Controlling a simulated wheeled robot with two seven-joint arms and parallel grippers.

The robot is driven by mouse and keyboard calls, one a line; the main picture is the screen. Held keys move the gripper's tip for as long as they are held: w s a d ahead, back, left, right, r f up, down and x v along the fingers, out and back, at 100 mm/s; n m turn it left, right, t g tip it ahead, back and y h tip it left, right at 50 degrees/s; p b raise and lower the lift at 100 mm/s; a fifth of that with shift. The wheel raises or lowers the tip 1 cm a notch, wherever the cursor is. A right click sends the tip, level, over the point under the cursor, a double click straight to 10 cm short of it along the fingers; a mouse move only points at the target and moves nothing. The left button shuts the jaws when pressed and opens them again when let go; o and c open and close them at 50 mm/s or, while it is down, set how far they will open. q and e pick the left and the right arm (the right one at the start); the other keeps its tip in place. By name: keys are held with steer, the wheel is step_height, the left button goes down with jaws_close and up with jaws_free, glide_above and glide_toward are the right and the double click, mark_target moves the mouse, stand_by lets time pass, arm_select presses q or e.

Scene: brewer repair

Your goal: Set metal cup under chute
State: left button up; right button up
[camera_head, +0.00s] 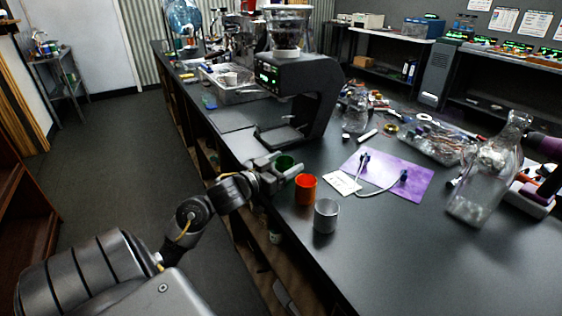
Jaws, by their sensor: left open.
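The metal cup (326,216) stands upright on the black counter, nearest to me in a row of cups. An orange cup (305,189) stands just behind it, and a green cup (286,163) stands behind that. The black brewer (312,82) with green lights stands farther back; its arm overhangs a low base, and I cannot make out the chute clearly. My left gripper (281,171) is open at the counter's left edge, close to the green cup and partly covering it. I cannot tell whether it touches that cup. The metal cup is apart from it. My right gripper is not in view.
A purple mat (410,178) with a white card (342,183) and a cable lies right of the cups. A glass flask (487,170) stands at the right, and a smaller one (356,107) beside the brewer. The counter's front right is clear.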

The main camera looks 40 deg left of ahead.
arm_select(q)
steer(key=s+a+b, duration=0.1)
steer(key=s, duration=1)
steer(key=shift+f, duration=0.15)
